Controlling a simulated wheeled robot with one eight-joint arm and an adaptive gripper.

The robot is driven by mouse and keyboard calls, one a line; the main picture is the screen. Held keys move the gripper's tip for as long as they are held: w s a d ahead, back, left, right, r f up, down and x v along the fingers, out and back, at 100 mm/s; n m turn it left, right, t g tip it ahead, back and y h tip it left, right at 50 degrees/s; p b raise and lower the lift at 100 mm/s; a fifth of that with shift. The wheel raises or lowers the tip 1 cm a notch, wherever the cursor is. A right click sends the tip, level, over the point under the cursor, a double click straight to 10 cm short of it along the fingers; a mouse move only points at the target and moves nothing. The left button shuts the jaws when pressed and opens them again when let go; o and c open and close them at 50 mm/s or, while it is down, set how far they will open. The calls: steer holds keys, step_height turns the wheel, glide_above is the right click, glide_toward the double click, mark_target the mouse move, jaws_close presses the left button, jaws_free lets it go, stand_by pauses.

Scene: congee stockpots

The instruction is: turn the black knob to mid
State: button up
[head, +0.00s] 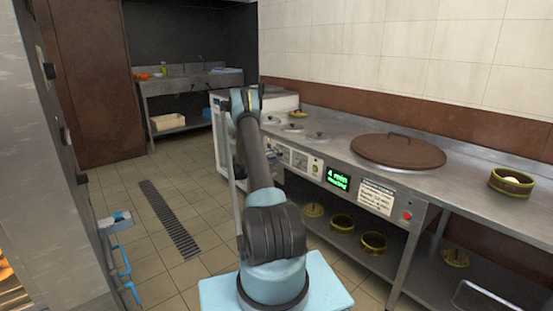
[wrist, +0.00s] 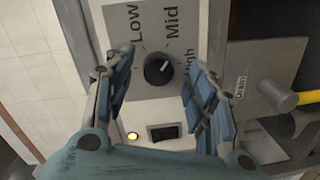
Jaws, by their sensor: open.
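The black knob (wrist: 159,69) sits on a grey plate (wrist: 150,95) marked Low, Mid and High in the wrist view. Its short white mark points up and to the right, seemingly between the Mid (wrist: 172,23) and High (wrist: 190,64) labels. My gripper (wrist: 163,59) is open, with one finger on each side of the knob in this view. I see a gap on both sides and cannot tell how far the fingertips are from the panel. In the head view my gripper (head: 244,98) is at the far end of the counter; the arm hides part of the panel there.
A lit indicator (wrist: 133,136) and a dark switch (wrist: 163,132) lie below the knob. A drain handle (wrist: 282,97) sticks out at right. The steel counter (head: 470,187) carries a brown lid (head: 398,151).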

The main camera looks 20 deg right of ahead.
steer(key=v, duration=1)
steer(key=shift+s, duration=0.1)
steer(key=a+m+h, duration=0.1)
steer(key=a+m, duration=0.5)
steer(key=m, duration=0.1)
steer(key=x, duration=1.1)
steer(key=f+x, duration=0.1)
steer(key=x, duration=0.5)
steer(key=shift+s+d, duration=0.25)
steer(key=shift+s, duration=0.05)
steer(key=shift+n, duration=0.3)
steer(key=c, duration=1.1)
